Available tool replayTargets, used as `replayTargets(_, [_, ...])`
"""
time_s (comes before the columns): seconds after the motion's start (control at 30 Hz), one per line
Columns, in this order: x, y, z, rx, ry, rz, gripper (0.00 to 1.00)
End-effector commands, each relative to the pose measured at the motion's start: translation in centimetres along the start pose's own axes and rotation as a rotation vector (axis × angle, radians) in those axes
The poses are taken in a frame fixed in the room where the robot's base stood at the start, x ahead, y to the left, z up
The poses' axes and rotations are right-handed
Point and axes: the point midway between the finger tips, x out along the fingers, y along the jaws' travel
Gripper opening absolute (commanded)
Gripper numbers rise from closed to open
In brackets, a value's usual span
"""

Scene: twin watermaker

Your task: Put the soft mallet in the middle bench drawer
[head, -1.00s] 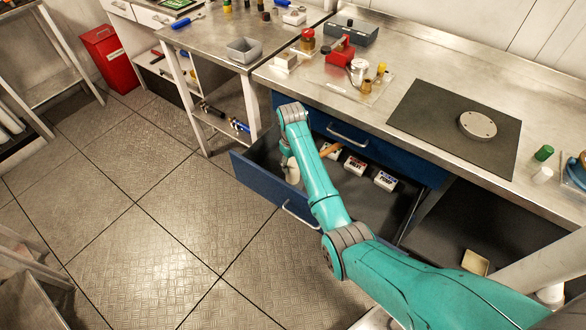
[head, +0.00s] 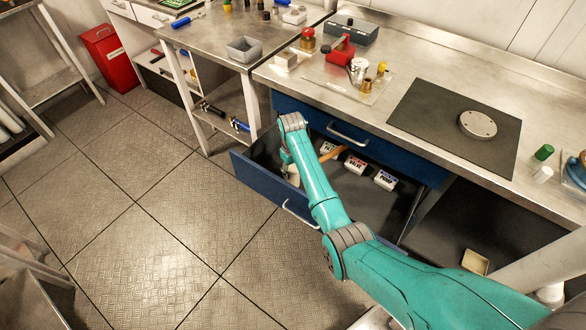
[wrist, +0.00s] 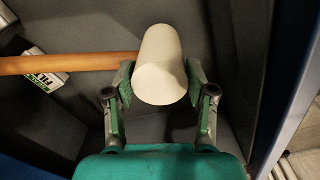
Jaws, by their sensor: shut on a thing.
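The soft mallet has a white cylindrical head (wrist: 161,68) and a wooden handle (wrist: 70,64). In the wrist view my gripper (wrist: 160,82) is shut on the mallet head, with one finger on each side. The handle points left. In the head view the handle (head: 326,157) shows beside my arm, inside the open blue drawer (head: 262,188). The mallet is low in the drawer; I cannot tell whether it touches the floor of it. My gripper is mostly hidden behind my arm in the head view.
Several small labelled boxes, one of them (head: 385,180), lie in the same drawer. A closed blue drawer (head: 375,148) is above it. The bench top holds a dark mat (head: 450,125) with a metal disc and a red-topped item group. An open shelf space is at right.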

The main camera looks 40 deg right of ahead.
Motion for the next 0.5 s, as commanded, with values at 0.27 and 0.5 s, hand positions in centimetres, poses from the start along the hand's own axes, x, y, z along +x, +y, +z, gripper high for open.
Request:
replayTargets(0.27, [0.11, 0.00, -0.01, 0.000, 0.001, 0.000, 0.81])
replayTargets(0.5, [0.10, 0.00, -0.01, 0.000, 0.001, 0.000, 0.81])
